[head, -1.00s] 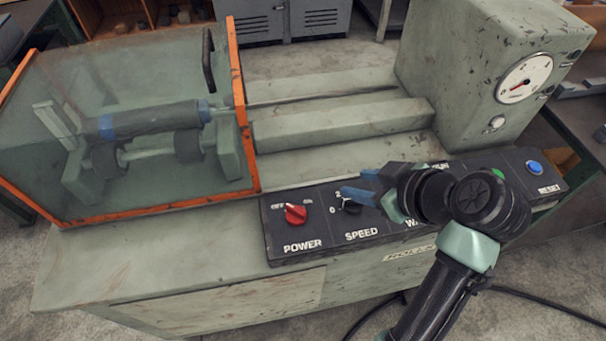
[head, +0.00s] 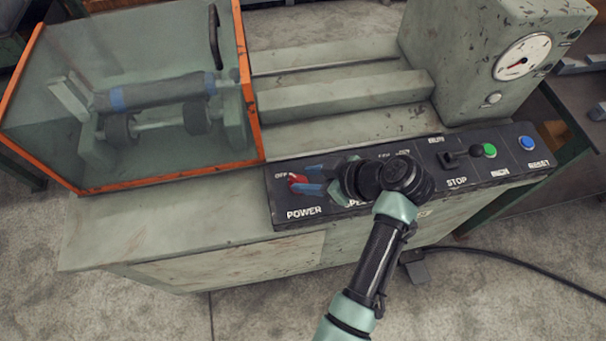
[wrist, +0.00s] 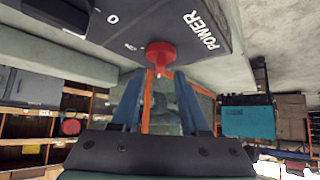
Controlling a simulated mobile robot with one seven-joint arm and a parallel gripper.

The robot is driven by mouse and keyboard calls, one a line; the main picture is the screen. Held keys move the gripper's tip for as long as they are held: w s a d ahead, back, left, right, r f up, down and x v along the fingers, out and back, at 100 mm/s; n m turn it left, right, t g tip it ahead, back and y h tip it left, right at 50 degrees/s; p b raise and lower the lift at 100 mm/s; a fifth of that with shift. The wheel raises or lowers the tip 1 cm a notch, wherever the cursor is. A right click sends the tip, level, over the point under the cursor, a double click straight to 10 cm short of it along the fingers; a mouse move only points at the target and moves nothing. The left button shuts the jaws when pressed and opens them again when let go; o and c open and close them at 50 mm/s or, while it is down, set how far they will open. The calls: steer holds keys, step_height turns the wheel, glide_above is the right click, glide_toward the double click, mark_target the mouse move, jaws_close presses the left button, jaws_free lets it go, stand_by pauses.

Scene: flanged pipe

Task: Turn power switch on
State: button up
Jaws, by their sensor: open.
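The red power switch knob (head: 297,181) sits at the left end of the black control panel (head: 300,213), above the POWER label. Its OFF mark shows to the upper left; its ON mark is hidden in the head view. My gripper (head: 313,179) is open, with its blue fingers at the right side of the knob. In the wrist view the red knob (wrist: 160,56) stands just beyond and between the open fingertips (wrist: 156,76). I cannot tell whether either finger touches it.
The speed knob is hidden behind my wrist. A black lever (head: 460,158), a green button (head: 489,150) and a blue button (head: 526,142) are farther right. The orange-framed clear guard (head: 250,80) stands behind and left of the panel.

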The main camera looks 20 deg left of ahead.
steer(key=shift+x, duration=1.05)
jaws_close()
